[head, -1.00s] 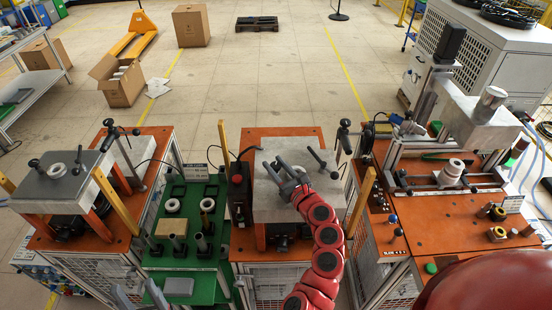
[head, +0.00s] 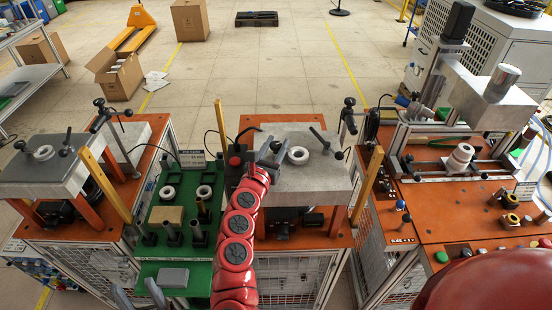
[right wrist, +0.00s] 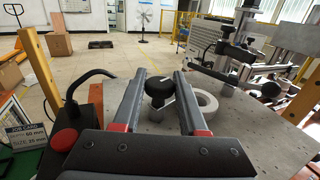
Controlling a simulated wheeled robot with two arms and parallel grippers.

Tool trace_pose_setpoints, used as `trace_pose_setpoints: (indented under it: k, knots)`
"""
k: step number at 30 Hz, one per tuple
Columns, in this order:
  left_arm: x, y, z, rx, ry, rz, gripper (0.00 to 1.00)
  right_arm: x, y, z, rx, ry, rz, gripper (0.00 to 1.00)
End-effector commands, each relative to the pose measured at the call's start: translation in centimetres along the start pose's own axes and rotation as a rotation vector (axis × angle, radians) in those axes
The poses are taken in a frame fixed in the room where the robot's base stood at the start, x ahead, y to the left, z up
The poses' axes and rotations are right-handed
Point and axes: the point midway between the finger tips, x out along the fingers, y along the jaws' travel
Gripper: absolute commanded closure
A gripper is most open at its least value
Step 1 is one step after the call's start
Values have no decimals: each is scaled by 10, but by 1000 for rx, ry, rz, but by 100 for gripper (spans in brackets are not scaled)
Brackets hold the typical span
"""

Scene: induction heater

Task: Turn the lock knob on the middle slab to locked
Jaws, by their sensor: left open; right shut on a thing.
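The middle slab (head: 310,178) is a grey plate on an orange station, with a white ring (head: 298,155) and a black lever (head: 319,138) on top. The lock knob (right wrist: 159,90) is black and stands left of the ring in the right wrist view. My right gripper (head: 272,150) is at the slab's left part in the head view. Its fingers (right wrist: 160,80) lie either side of the knob and are shut on it. The knob's pointer and markings cannot be read. My left gripper (head: 138,298) is open and empty at the bottom, over the green station.
A red button box (head: 236,163) with a black handle stands close to the slab's left edge. Yellow posts (head: 220,125) rise beside the station.

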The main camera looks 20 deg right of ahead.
Motion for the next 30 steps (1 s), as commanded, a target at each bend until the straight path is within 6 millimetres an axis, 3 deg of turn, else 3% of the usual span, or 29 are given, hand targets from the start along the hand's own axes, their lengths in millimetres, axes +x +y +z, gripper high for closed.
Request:
trace_pose_setpoints:
  k: [1, 3, 12, 21, 30]
  knots:
    - [-26, 1, 4, 0, 0, 0, 47, 1, 4, -8, 3, -12, -33, 100]
    - [-43, 2, 7, 0, 0, 0, 47, 1, 3, -7, 3, -13, -89, 100]
    - [-99, 5, 17, 0, 0, 0, 47, 1, 3, -4, 3, -11, -272, 100]
    - [-124, 6, 21, 0, 0, 0, 47, 0, 4, 1, 2, -10, -377, 100]
    - [-130, 6, 22, 0, 0, 0, 47, -1, 2, 1, -3, -5, -420, 100]
